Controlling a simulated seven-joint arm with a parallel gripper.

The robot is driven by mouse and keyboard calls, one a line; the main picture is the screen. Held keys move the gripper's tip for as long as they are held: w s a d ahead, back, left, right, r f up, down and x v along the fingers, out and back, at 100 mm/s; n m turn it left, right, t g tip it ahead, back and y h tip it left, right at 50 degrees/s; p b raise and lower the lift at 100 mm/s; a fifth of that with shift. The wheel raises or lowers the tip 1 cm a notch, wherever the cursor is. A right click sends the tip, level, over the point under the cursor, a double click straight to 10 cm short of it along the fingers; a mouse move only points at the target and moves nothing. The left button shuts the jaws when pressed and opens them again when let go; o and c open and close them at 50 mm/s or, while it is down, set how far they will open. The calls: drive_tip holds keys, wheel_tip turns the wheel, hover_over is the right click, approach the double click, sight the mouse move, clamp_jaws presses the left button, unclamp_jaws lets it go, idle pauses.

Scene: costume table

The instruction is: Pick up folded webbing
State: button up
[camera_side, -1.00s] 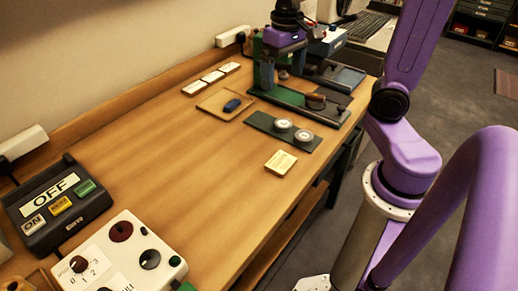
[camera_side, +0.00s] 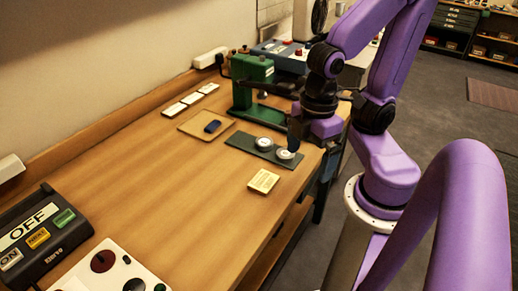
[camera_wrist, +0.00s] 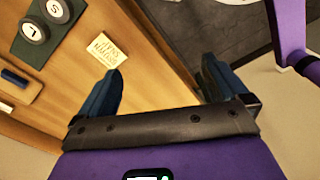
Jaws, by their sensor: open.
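A small dark blue piece (camera_side: 212,126), which looks like the folded webbing, lies on a flat tan tray (camera_side: 192,131) on the wooden table. It also shows at the left edge of the wrist view (camera_wrist: 14,78). My gripper (camera_side: 308,145) is over the table's right edge, beside the dark green plate, to the right of the blue piece and apart from it. In the wrist view its two blue fingers (camera_wrist: 163,88) are spread, with nothing between them.
A dark green plate (camera_side: 238,140) with two round white-topped weights (camera_side: 264,143) lies between the tray and my gripper. A tan card (camera_side: 263,181) lies in front. A green press (camera_side: 252,80) stands behind. The table's near middle is clear.

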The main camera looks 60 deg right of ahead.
idle(0.3)
wheel_tip(320, 180, up, 11)
drive_tip(key=w+d+r+n, duration=0.1)
drive_tip(key=w+d+n, duration=0.35)
drive_tip(key=w, duration=0.95)
drive_tip(key=w+d+f+n+g, duration=0.1)
drive_tip(key=w+d, duration=0.2)
drive_tip(key=d, duration=1)
drive_tip(key=w+d+n, duration=0.2)
drive_tip(key=w+d, duration=0.1)
drive_tip(key=d, duration=1.1)
drive_tip(key=shift+h, duration=0.3)
drive_tip(key=f, duration=0.7)
drive_tip(key=s+f, duration=0.1)
drive_tip(key=f, duration=1.4)
drive_tip(key=shift+s+d+f, duration=0.25)
drive_tip(key=shift+s, duration=0.1)
drive_tip(key=c, duration=1.2)
